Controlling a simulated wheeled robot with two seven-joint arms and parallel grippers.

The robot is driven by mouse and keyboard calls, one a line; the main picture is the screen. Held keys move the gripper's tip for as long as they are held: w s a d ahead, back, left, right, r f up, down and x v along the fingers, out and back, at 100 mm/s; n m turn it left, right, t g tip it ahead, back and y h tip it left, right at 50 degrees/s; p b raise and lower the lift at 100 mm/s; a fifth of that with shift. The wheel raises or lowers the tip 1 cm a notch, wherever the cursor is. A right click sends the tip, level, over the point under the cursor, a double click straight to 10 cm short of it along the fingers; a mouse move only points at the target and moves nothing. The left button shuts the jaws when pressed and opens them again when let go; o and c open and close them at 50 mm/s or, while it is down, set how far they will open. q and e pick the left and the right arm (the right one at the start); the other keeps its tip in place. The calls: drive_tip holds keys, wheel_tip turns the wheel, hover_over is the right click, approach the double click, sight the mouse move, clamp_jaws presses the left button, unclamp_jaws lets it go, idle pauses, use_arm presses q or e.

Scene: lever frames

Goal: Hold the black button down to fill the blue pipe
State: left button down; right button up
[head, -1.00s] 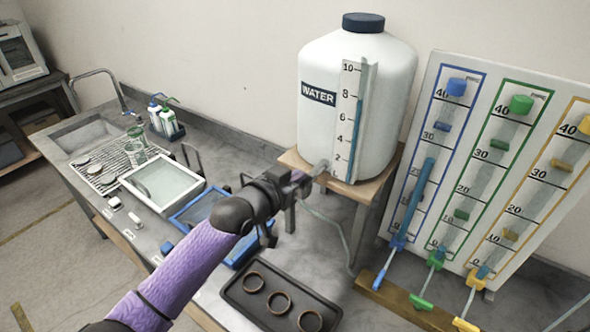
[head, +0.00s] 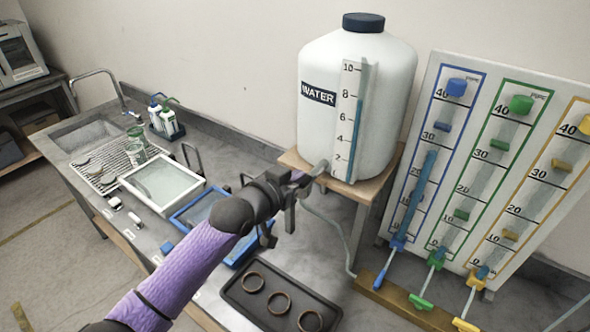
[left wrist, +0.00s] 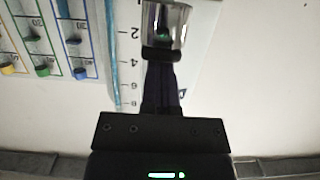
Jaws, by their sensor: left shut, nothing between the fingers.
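The blue pipe (head: 414,205) stands in the blue-framed column of the white gauge board, with blue water up to between the 20 and 30 marks. Its blue lever (head: 385,270) slants down to the left. The water tank (head: 345,120) stands on a wooden stand, with its tap (head: 320,168) low on the left. My left gripper (head: 304,182) is shut and empty, its tips at the tap. In the left wrist view the fingertips (left wrist: 162,54) meet a shiny cylinder (left wrist: 166,22). I cannot make out the black button; the gripper may hide it. My right gripper is not in view.
Green (head: 421,301) and yellow (head: 465,324) levers stand right of the blue one. A black tray (head: 240,299) with three rings lies below my left arm. Framed trays (head: 128,184) and a sink (head: 88,135) fill the left of the bench.

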use_arm(q)
drive_tip(key=shift+s+f, duration=0.15)
drive_tip(key=shift+f, duration=0.5)
drive_tip(key=s+a+r+p, duration=0.4)
drive_tip(key=s+a+r, duration=0.1)
drive_tip(key=s+r, duration=0.2)
drive_tip(key=shift+s+a+r, duration=0.2)
drive_tip(key=shift+s+r, duration=0.15)
drive_tip(key=shift+s, duration=0.1)
idle(0.7)
